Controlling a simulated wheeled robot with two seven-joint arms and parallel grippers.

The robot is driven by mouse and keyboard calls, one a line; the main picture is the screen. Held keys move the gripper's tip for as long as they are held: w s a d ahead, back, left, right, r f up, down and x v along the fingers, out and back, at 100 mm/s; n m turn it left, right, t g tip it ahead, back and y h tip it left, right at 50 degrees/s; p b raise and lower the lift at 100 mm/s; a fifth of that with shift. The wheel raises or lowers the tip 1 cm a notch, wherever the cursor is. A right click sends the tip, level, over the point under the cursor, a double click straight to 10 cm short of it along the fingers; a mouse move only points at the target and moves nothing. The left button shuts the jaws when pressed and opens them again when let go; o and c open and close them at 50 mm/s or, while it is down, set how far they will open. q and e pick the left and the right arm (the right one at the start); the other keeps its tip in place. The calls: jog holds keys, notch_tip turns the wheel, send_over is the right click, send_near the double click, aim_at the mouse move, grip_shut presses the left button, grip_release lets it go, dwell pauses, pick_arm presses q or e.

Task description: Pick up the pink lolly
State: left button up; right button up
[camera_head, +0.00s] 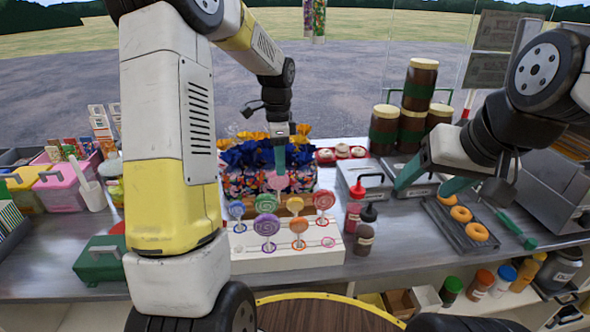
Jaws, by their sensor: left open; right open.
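The pink lolly (277,182) stands upright at the back of the white lolly stand (250,263), behind the green and orange lollies. My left gripper (279,168) points down right at its head, with its teal fingers seen nearly edge-on. The gripper is open; whether the fingers straddle or touch the lolly cannot be told. The lolly's stick is partly hidden by the lollies in front. My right gripper (432,182) is open and empty, above the metal counter on the right, near the doughnut tray.
Green (266,203), purple (266,226), blue (236,210), red (324,200) and orange (295,205) lollies crowd the stand. A box of wrapped sweets (240,184) stands behind. Red (354,207) and dark (366,233) bottles are to the right, doughnuts (477,232) further right.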

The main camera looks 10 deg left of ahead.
aim_at(279, 187)
pick_arm(q)
jog(key=shift+a+f, duration=0.2)
jog(key=shift+f, duration=0.3)
jog(key=f, duration=0.4)
jog(key=s+f, duration=0.1)
jog(key=f, duration=0.1)
jog(key=shift+d+f, duration=0.1)
jog(key=shift+f, duration=0.2)
grip_shut()
